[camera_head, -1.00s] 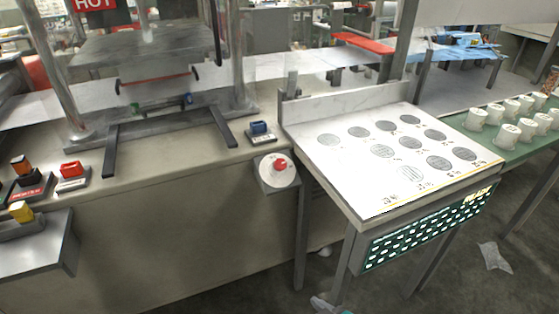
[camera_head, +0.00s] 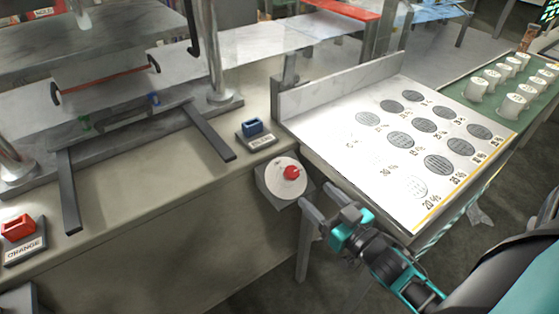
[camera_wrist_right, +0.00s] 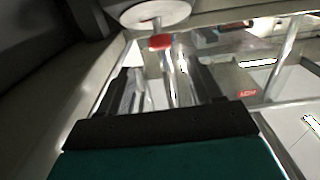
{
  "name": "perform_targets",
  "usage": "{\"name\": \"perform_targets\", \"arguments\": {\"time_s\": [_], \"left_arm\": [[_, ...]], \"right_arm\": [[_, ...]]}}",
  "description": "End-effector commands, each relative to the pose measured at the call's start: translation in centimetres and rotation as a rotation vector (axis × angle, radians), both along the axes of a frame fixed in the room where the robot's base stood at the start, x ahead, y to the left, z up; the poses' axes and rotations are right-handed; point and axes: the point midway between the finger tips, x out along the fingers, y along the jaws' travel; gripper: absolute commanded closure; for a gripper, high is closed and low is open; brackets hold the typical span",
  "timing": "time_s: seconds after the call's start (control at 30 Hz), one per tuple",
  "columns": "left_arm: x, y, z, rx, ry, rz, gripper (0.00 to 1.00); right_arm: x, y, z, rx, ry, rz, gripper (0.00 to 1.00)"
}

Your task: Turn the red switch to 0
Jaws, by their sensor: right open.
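The red switch (camera_head: 291,172) is a small round knob on a white dial plate (camera_head: 279,183), set on a grey box on the front face of the counter. The dial's markings are too small to read. My right gripper (camera_head: 318,196) is open and empty, just below and to the right of the switch, apart from it. In the right wrist view the red switch (camera_wrist_right: 160,41) and the white dial (camera_wrist_right: 150,14) show at the top, ahead of my open right fingers (camera_wrist_right: 163,85). My left gripper is not in view.
A white marble-like board (camera_head: 345,100) with grey discs stands right of the switch, above my right arm. White cups (camera_head: 515,104) stand at the right.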

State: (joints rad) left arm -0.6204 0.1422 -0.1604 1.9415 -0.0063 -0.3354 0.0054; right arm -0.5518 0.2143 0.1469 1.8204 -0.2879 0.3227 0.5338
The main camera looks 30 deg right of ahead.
Motion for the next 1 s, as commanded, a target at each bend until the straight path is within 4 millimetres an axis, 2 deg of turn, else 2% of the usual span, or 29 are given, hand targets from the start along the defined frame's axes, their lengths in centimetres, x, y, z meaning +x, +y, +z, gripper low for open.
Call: {"name": "perform_targets", "arguments": {"time_s": [0.17, 0.6, 0.8, 1.0], "left_arm": [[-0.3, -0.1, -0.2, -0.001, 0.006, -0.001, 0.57], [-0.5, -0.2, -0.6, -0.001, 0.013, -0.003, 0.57], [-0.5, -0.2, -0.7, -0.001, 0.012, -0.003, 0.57], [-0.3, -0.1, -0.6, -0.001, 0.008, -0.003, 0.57]], "right_arm": [[2.3, 0.2, 0.1, 0.0, -0.004, 0.001, 0.35], [10.2, 0.8, 0.0, -0.001, -0.001, 0.0, 0.35], [12.1, 1.0, -0.1, 0.0, 0.002, -0.001, 0.35], [12.6, 1.0, 0.0, 0.0, 0.002, -0.001, 0.35]]}}
